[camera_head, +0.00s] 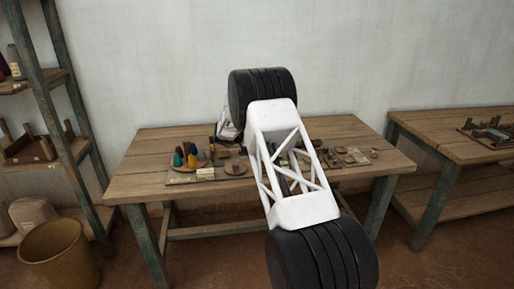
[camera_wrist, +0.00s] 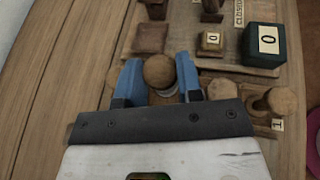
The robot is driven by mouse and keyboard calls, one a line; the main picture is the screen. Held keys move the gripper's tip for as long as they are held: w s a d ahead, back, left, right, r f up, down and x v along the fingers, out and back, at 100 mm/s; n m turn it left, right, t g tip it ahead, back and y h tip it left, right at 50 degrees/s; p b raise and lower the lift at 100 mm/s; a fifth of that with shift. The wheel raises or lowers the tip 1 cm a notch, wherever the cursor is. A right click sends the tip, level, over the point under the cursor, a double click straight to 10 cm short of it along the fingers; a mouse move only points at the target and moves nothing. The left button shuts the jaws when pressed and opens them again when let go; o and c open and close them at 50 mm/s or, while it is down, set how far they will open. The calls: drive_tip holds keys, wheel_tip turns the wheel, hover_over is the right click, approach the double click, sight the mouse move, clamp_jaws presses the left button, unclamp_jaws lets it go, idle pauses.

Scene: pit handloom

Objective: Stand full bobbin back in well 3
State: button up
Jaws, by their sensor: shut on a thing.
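My gripper (camera_wrist: 158,76) shows in the wrist view with its two blue fingers shut on a round brown wooden piece (camera_wrist: 158,69). I see this piece nearly end-on, so it may be the bobbin, but any thread on it is hidden. A pale ring-like shape (camera_wrist: 168,93) shows just below it, partly hidden by the gripper. Whether the piece touches the surface below, I cannot tell. I cannot pick out well 3 in either view. In the head view my arm covers the middle of the table.
A dark green box (camera_wrist: 263,45), a small block marked D (camera_wrist: 211,40) and a brown square pad (camera_wrist: 151,38) lie near the fingers. Bare planks (camera_wrist: 60,75) lie to the left. Coloured cones (camera_head: 191,160) stand on the table (camera_head: 145,187).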

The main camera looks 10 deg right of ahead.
drive_tip(key=shift+f, duration=1.9)
drive_tip(key=shift+f, duration=0.15)
drive_tip(key=o, duration=0.9)
drive_tip(key=shift+o, duration=0.2)
drive_tip(key=shift+r, duration=0.2)
drive_tip(key=v, duration=1.2)
drive_tip(key=shift+r, duration=0.1)
drive_tip(key=shift+r, duration=0.1)
